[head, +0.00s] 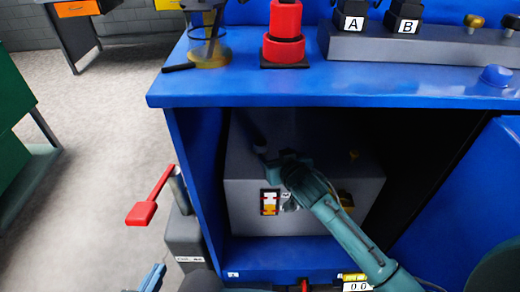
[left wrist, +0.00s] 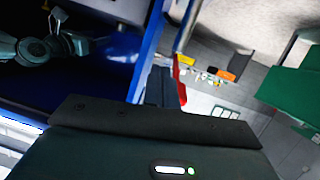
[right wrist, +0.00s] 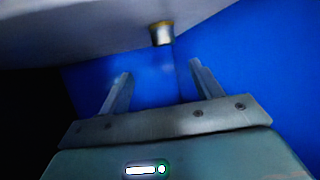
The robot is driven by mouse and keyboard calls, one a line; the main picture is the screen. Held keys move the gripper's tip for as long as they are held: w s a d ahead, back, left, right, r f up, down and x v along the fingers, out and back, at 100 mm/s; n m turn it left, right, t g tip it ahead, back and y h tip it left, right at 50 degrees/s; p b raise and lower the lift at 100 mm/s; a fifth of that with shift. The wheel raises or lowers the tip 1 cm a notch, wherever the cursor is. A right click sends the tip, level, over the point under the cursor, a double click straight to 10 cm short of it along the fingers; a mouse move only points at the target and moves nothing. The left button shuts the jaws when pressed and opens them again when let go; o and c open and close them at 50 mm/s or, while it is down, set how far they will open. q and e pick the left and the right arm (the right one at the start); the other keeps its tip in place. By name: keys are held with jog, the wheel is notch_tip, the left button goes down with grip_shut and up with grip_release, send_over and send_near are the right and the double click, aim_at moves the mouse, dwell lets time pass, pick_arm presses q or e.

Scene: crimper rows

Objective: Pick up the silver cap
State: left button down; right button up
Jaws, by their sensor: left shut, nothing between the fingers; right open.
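A small silver cylinder with a gold rim, which looks like the silver cap (right wrist: 161,34), sticks out from a grey surface in the right wrist view. My right gripper (right wrist: 160,72) is open and empty, with the cap ahead of it, roughly in line with the gap between its fingers. The cap is apart from both fingers. In the head view my right gripper (head: 260,143) reaches into the cabinet opening by the grey box; I cannot make out the cap there. My left gripper (head: 152,278) is shut and empty at the lower left; its fingers (left wrist: 165,88) also show in the left wrist view.
The grey box (head: 245,212) stands inside the blue cabinet, under the worktop (head: 230,88). A red tower (head: 285,40), a glass jar (head: 208,45) and a grey rail (head: 400,50) stand on top. A red-handled lever (head: 143,212) sticks out at the left.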

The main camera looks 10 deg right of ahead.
aim_at(261, 144)
jog(key=b+x, duration=0.1)
jog(key=x, duration=0.5)
jog(key=w, duration=0.1)
jog(key=w+a+f+b, duration=0.1)
jog(key=w, duration=0.1)
jog(key=shift+w+a+f+b, duration=0.2)
jog(key=shift+f+b, duration=0.1)
jog(key=shift+f, duration=0.1)
jog(key=shift+w+f, duration=0.2)
jog(key=shift+w, duration=0.4)
jog(key=c, duration=1.1)
